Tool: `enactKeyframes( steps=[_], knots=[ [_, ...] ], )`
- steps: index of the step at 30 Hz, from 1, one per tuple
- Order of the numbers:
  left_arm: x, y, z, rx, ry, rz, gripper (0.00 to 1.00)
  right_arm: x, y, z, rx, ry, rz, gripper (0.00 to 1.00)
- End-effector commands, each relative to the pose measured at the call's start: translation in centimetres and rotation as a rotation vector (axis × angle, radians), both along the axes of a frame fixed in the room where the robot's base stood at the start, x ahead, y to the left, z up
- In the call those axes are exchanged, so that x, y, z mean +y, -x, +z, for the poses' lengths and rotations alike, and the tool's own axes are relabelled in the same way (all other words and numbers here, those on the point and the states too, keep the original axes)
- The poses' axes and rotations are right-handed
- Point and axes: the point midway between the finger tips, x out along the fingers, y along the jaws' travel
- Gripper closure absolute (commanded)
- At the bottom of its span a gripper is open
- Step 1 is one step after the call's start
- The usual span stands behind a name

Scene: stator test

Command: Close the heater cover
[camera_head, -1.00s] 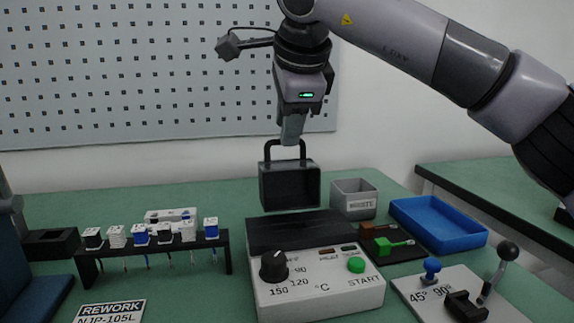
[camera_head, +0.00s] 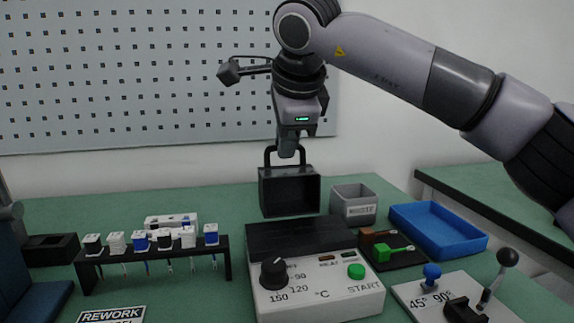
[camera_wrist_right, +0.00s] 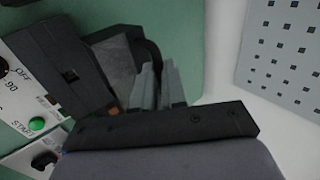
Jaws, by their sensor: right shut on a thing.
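The heater (camera_head: 325,301) is a white box with a black dial, a green START button and a dark top plate (camera_head: 300,236). The cover (camera_head: 290,190) is a dark hollow box with a loop handle (camera_head: 270,155). It hangs above the rear of the heater, with its open side facing me. My right gripper (camera_head: 287,153) is shut on the cover's handle from above. In the right wrist view the fingers (camera_wrist_right: 158,88) are beside the dark cover (camera_wrist_right: 118,62), and the grip is partly hidden. My left gripper is not in view.
A grey waste bin (camera_head: 354,208) stands just right of the cover. A blue tray (camera_head: 438,232) and a black pad with green and brown clips (camera_head: 392,252) are further right. A rack of small connectors (camera_head: 155,250) stands at left. A lever plate (camera_head: 460,298) is front right.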

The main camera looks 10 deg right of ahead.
Motion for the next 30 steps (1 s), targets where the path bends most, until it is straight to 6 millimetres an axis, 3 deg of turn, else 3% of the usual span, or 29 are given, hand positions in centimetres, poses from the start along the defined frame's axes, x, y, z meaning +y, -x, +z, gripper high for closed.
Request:
enactKeyframes(
  steps=[9, 19, 30],
  knots=[
    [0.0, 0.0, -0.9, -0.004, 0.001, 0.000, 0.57, 0.0, 2.7, 1.1, -0.002, 0.004, 0.004, 1.00],
    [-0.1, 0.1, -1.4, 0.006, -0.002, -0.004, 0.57, 0.0, 3.0, 1.1, -0.001, 0.004, 0.004, 1.00],
    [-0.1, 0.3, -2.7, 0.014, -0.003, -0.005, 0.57, 0.0, 6.0, 1.5, 0.001, 0.004, 0.002, 1.00]
  ],
)
